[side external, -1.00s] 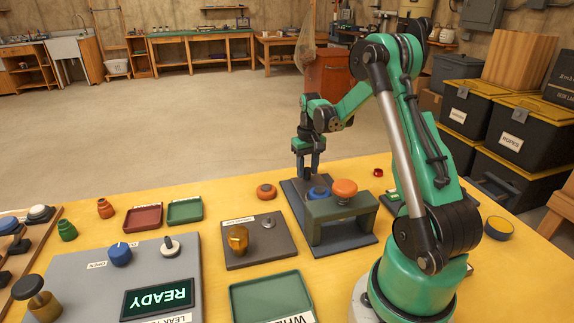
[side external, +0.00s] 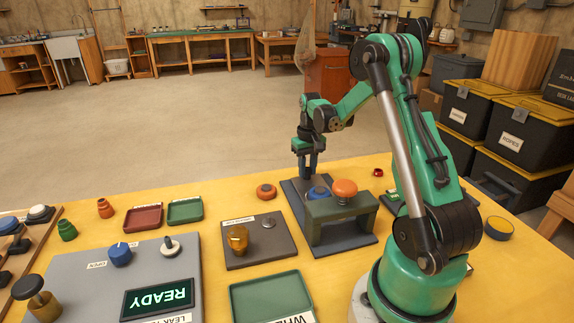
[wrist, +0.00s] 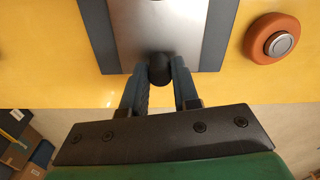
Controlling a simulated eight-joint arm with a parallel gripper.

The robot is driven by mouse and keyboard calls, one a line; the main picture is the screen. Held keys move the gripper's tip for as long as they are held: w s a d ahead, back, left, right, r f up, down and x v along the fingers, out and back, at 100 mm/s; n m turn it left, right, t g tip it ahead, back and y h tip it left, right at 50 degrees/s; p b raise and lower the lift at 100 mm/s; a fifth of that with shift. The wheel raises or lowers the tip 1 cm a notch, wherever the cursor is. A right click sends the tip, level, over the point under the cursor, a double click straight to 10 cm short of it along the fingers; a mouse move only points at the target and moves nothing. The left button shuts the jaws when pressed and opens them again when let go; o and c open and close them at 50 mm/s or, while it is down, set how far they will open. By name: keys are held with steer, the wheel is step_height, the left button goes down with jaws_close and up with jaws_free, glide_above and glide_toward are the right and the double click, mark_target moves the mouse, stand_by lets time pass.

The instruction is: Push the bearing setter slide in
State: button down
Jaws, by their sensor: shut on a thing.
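The bearing setter (side external: 345,207) is a grey-green bridge with an orange knob (side external: 344,188) on top, on a dark base plate. A blue round part (side external: 318,193) sits at its far side, partly hidden by the bridge. In the wrist view, a silver slide plate (wrist: 160,30) runs between dark edges and has a black ball knob (wrist: 160,70) at its near end. My gripper (wrist: 160,76) is shut on this knob, one blue finger on each side. In the side view my gripper (side external: 308,170) points down at the far end of the base plate.
An orange ring with a metal centre (wrist: 271,38) lies beside the base plate; it also shows in the side view (side external: 266,191). A dark board with an amber knob (side external: 237,238) stands left of the setter. A green tray (side external: 262,282) lies in front.

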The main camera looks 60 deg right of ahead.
mark_target(318, 189)
stand_by(0.6)
steer(key=s+a, duration=0.5)
steer(key=shift+s+a, duration=0.1)
steer(key=c, duration=0.7)
jaws_free()
steer(key=shift+o, duration=0.2)
steer(key=shift+r, duration=2.85)
